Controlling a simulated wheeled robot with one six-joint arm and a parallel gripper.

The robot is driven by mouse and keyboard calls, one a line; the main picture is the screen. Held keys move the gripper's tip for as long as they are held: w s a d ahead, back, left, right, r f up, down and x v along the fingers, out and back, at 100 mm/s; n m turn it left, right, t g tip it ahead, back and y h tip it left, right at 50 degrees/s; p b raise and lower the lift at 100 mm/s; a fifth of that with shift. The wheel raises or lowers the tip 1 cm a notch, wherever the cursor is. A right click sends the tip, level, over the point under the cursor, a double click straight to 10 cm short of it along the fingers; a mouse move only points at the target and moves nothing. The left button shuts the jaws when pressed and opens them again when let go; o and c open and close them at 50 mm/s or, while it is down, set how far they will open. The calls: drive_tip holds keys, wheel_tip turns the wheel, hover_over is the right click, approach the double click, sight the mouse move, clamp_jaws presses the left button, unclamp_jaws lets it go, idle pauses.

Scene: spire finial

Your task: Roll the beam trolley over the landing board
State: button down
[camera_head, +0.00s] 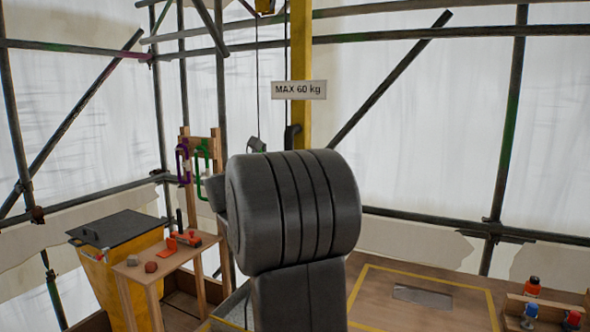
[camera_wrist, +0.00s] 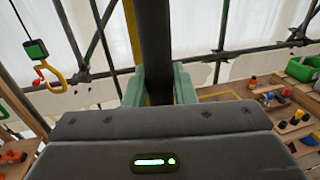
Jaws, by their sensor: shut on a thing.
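My gripper (camera_wrist: 158,88) has its green jaws shut on a dark upright bar or line (camera_wrist: 155,40) in the wrist view; its ends are out of view. In the head view my grey arm hides the gripper. A small yellow part at the top edge, perhaps the beam trolley (camera_head: 265,6), is mostly cut off. A thin line drops from it to a dark hook block (camera_head: 256,145). The block (camera_wrist: 36,50) and its yellow hook (camera_wrist: 52,78) hang left of my gripper in the wrist view. A yellow-outlined wooden board (camera_head: 455,308), perhaps the landing board, lies at lower right.
A yellow post (camera_head: 301,50) carries a "MAX 60 kg" sign (camera_head: 298,90). Scaffold tubes (camera_head: 395,75) cross the sheeted walls. A yellow bin (camera_head: 120,275) and a small wooden table (camera_head: 160,264) with tools stand left. A bottle rack (camera_head: 545,312) stands at lower right.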

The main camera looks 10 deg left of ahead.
drive_tip(key=shift+a, duration=0.1)
drive_tip(key=c, duration=1.4)
unclamp_jaws()
drive_tip(key=shift+a, duration=0.1)
drive_tip(key=shift+c, duration=0.2)
drive_tip(key=shift+o, duration=0.9)
drive_tip(key=shift+w+a, duration=0.1)
drive_tip(key=shift+a, duration=0.05)
drive_tip(key=b+v, duration=0.3)
drive_tip(key=v, duration=1)
drive_tip(key=shift+s, duration=0.4)
drive_tip(key=shift+w, duration=0.15)
drive_tip(key=p+x, duration=0.3)
drive_tip(key=x, duration=1)
drive_tip(key=shift+w+d, duration=0.2)
drive_tip(key=shift+w, duration=0.05)
